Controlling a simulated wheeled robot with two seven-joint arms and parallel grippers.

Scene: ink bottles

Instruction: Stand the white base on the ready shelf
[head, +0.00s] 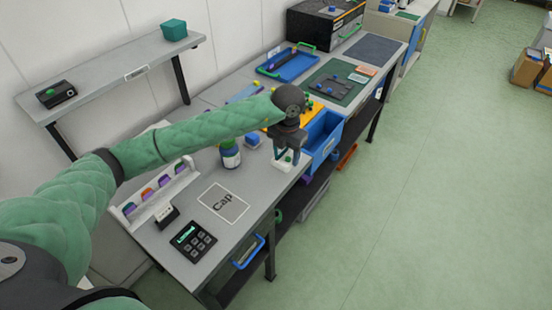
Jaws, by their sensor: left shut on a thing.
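My left gripper (287,157) points down over the right edge of the grey workbench. It is shut on a small white base (283,167), which is low at the bench edge; I cannot tell whether it touches the bench top. The fingers hide part of the base. A raised grey shelf (110,83) with a small label on its front edge, too small to read, stands at the upper left, well away from the gripper. My right gripper is not in view.
The shelf holds a teal box (173,29) and a black device (56,94), with clear room between them.

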